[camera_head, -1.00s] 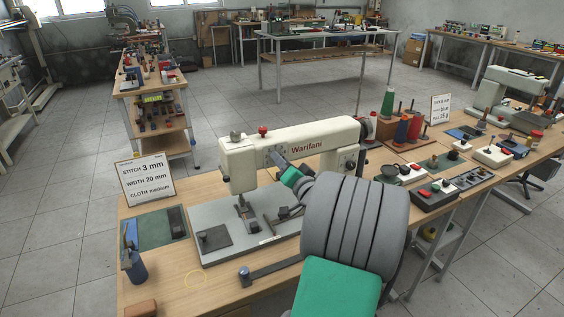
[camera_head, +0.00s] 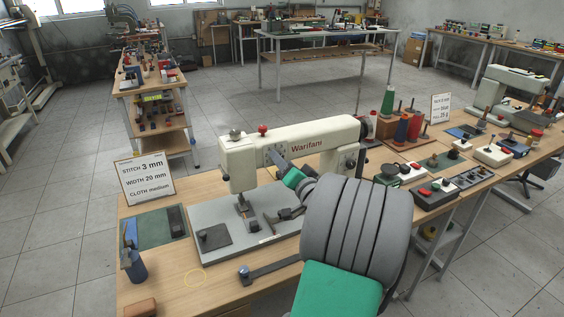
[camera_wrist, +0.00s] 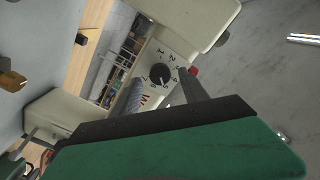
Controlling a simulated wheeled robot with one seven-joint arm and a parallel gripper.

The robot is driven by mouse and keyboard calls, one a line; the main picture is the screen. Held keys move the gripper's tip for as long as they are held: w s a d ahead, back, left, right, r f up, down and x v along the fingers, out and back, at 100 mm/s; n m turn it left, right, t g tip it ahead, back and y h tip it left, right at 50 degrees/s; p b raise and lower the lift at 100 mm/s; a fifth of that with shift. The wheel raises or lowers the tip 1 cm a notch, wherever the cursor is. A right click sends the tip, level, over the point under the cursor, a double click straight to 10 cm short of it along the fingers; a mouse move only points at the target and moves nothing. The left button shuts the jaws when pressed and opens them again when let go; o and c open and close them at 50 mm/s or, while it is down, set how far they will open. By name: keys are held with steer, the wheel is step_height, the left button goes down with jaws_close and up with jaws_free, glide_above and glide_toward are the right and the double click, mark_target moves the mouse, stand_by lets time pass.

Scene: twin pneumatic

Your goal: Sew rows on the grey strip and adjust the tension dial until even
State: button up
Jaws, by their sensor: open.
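The cream sewing machine (camera_head: 290,153) stands on a grey bed plate (camera_head: 193,272) on the wooden bench. Its tension dial (camera_wrist: 160,72), a black knob ringed by numbers, shows in the wrist view; my arm hides it in the head view. My gripper (camera_head: 273,156) is at the machine's front face. In the wrist view my gripper (camera_wrist: 163,88) is open, one finger each side of the dial's line; I cannot tell whether they touch it. A dark square plate (camera_head: 214,236) lies on the bed. I cannot pick out the grey strip for certain.
A sign (camera_head: 146,178) reads stitch 3 mm, width 20 mm, cloth medium. A green mat (camera_head: 154,229) and a blue cup (camera_head: 134,266) are at the bench's left. Thread cones (camera_head: 401,129) and a control box (camera_head: 432,193) stand to the right.

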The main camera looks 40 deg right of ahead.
steer(key=b+v, duration=0.1)
steer(key=v, duration=0.5)
steer(key=shift+s, duration=0.3)
steer(key=shift+a+r, duration=0.1)
steer(key=shift+a, duration=0.05)
steer(key=w+a+f+n+g+y+p, duration=0.1)
steer(key=w+a+f+n+g+y, duration=0.15)
steer(key=a, duration=0.55)
steer(key=w+a+f+n+g+y+p, duration=0.1)
steer(key=a+n+g+y, duration=0.15)
steer(key=a, duration=0.45)
steer(key=w+a+f+n+g+y+p, duration=0.2)
steer(key=a+n, duration=0.2)
steer(key=a, duration=0.4)
steer(key=s+a+n+g+h+p, duration=0.1)
steer(key=s+a+n+g+p, duration=0.1)
steer(key=s+a+g, duration=0.5)
steer(key=s+a+n, duration=0.1)
steer(key=s+a, duration=0.2)
steer(key=s, duration=0.4)
steer(key=shift+a+h, duration=0.3)
steer(key=shift+h, duration=0.1)
steer(key=shift+s+r, duration=0.1)
steer(key=shift+s, duration=0.1)
